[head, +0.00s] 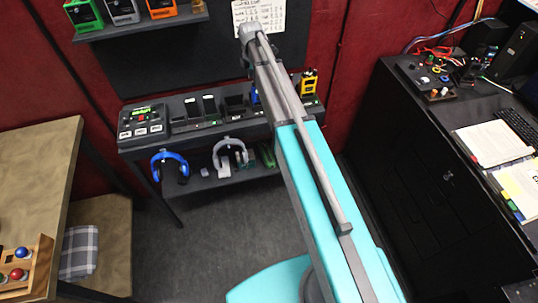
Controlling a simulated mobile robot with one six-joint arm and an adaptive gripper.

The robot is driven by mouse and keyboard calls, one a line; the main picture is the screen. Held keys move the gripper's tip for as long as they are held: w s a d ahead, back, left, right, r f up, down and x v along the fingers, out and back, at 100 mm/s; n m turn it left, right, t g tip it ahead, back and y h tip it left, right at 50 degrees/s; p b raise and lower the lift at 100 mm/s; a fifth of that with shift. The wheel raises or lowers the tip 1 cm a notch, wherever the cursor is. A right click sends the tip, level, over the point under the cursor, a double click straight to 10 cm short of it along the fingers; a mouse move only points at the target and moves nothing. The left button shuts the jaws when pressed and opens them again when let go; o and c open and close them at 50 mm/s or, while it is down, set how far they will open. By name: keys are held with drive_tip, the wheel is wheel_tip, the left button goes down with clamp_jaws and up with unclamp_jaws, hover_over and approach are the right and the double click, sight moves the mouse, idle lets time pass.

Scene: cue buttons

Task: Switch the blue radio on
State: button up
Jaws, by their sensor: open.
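A small blue device (254,95), perhaps the blue radio, stands on the dark shelf along the back wall. My arm hides most of it, so its knob, screen and on or off state cannot be seen. My arm reaches from the lower right up to the wall, and its grey far end is in front of the dark panel. My gripper is not visible; it is either hidden behind the arm or too small to make out.
A yellow radio (308,82) stands right of my arm. Dark chargers (210,106) and a box with a green display (142,121) share the shelf. Blue (170,157) and white (229,146) headsets are below.

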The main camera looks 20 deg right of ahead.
drive_tip(key=shift+r+p, duration=5.9)
drive_tip(key=shift+r, duration=0.35)
drive_tip(key=s+f+m+b, duration=0.8)
drive_tip(key=s+f+b, duration=0.4)
drive_tip(key=f+b, duration=0.4)
drive_tip(key=s+f+m+b, duration=0.9)
drive_tip(key=s+f+b, duration=0.3)
drive_tip(key=f+b, duration=0.4)
drive_tip(key=shift+a+f+b, duration=0.15)
drive_tip(key=shift+f+b, duration=0.2)
drive_tip(key=shift+r, duration=0.1)
drive_tip(key=s+r+m+p, duration=0.4)
drive_tip(key=s+r+p, duration=0.1)
drive_tip(key=r+p, duration=0.1)
drive_tip(key=shift+s, duration=0.25)
